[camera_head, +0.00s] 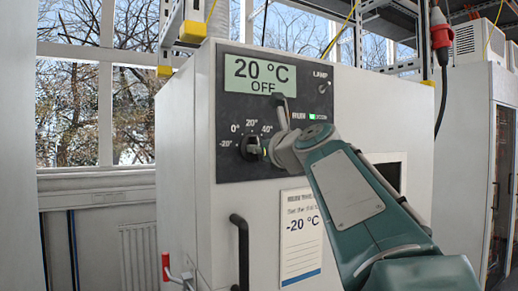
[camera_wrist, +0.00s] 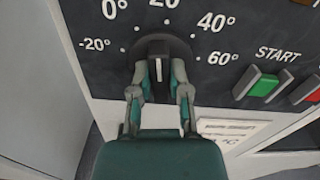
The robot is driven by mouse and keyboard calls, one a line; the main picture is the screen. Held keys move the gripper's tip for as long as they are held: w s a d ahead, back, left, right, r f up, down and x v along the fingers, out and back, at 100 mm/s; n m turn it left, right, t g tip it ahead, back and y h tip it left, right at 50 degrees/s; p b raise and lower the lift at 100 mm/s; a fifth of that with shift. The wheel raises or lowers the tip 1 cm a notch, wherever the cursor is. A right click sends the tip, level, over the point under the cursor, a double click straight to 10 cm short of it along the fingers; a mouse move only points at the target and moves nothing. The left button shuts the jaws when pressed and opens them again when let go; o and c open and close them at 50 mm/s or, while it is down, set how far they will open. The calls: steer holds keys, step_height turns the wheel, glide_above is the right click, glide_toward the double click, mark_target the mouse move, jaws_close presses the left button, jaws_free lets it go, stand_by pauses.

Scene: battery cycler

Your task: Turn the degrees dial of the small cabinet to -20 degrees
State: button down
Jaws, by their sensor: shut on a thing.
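The black degrees dial (camera_head: 250,147) is on the dark panel of the small cabinet (camera_head: 200,120), with marks from -20° on the left, past 20° at the top. In the wrist view, the dial's knob (camera_wrist: 158,48) stands upright, in line with the 20° mark, with a short white line on it. My gripper (camera_head: 264,151) is at the dial's right side in the head view. In the wrist view, my gripper (camera_wrist: 159,76) has a finger on each side of the knob and is shut on it. The display (camera_head: 262,76) reads 20 °C OFF.
A green START button (camera_wrist: 264,87) and a red button (camera_wrist: 306,91) are right of the dial. A card (camera_head: 301,238) reading -20 °C hangs below the panel. A black door handle (camera_head: 240,250) sticks out at lower left. Windows and shelving stand behind.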

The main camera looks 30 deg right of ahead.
steer(key=n, duration=0.7)
steer(key=shift+w+a+f, duration=0.1)
steer(key=shift+f, duration=0.1)
steer(key=n, duration=0.6)
steer(key=shift+f+n, duration=0.15)
steer(key=shift+n, duration=0.15)
steer(key=c, duration=0.6)
jaws_free()
steer(key=shift+a, duration=0.1)
steer(key=s, duration=1.2)
